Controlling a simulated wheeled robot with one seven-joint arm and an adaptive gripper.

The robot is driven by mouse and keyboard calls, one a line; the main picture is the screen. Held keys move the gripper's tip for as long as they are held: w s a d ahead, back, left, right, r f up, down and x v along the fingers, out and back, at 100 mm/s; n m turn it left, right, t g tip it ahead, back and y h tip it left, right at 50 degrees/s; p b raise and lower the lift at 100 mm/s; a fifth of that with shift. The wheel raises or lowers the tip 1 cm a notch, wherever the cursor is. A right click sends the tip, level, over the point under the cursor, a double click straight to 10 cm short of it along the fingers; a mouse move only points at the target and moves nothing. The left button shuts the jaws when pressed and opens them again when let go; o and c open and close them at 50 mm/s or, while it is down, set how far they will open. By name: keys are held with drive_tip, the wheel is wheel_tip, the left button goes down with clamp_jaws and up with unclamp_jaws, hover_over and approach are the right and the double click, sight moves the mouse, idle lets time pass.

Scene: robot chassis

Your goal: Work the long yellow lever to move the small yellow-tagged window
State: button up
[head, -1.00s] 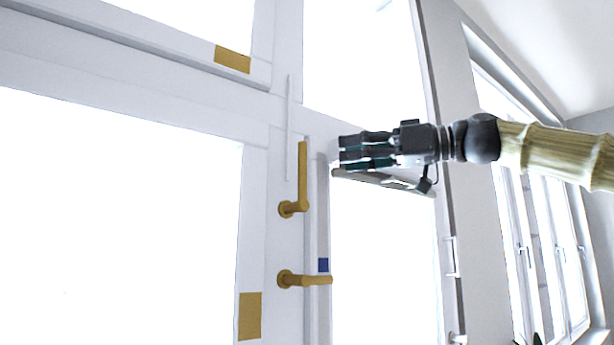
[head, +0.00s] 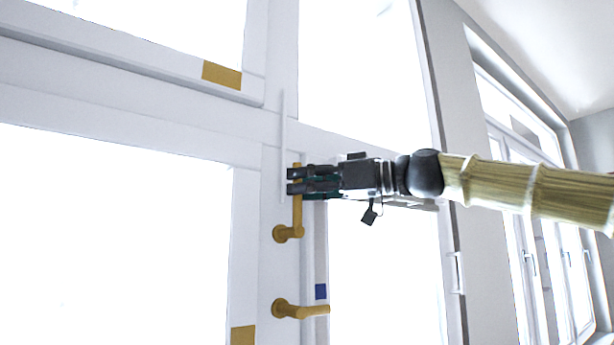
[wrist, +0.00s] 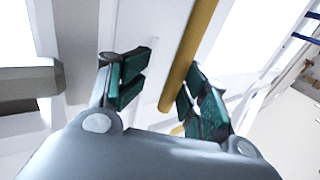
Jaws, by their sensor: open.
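A yellow lever handle (head: 298,215) points straight up from its round mount on the white frame. My gripper (head: 293,180) is at its upper part, with the fingers level and pointing left. In the wrist view my gripper (wrist: 160,90) is open, with the yellow lever (wrist: 190,55) running between its green-padded fingers, closer to the right one; contact cannot be told. A yellow tag (head: 222,75) sits on the lower frame of the upper left window (head: 140,30). Another yellow tag (head: 243,335) is on the large lower left pane's frame. My fingers hide part of the lever.
A second yellow handle (head: 300,309) lies level below, with a blue tag (head: 320,291) near its end. A thin white bar (head: 283,145) stands upright just left of my fingertips. More windows (head: 545,240) are at the right.

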drive_tip(key=shift+s+a+r, duration=0.2)
drive_tip(key=shift+s+a, duration=0.25)
drive_tip(key=shift+a, duration=0.1)
drive_tip(key=shift+s+a+r, duration=0.15)
drive_tip(key=shift+s+a, duration=0.3)
drive_tip(key=shift+a, duration=0.1)
drive_tip(key=shift+w+a, duration=0.2)
drive_tip(key=shift+a, duration=0.15)
drive_tip(key=shift+c, duration=0.5)
drive_tip(key=shift+w+d+f, duration=0.1)
drive_tip(key=shift+w+f, duration=0.1)
drive_tip(key=shift+w, duration=0.15)
drive_tip(key=c, duration=0.4)
drive_tip(key=shift+w+d, duration=0.15)
drive_tip(key=shift+d, duration=0.25)
drive_tip(key=c, duration=0.3)
drive_tip(key=shift+s+d+r, duration=0.1)
drive_tip(key=shift+s+d, duration=0.05)
drive_tip(key=shift+s, duration=0.05)
clamp_jaws()
drive_tip(key=shift+s, duration=0.1)
drive_tip(key=shift+b, duration=0.65)
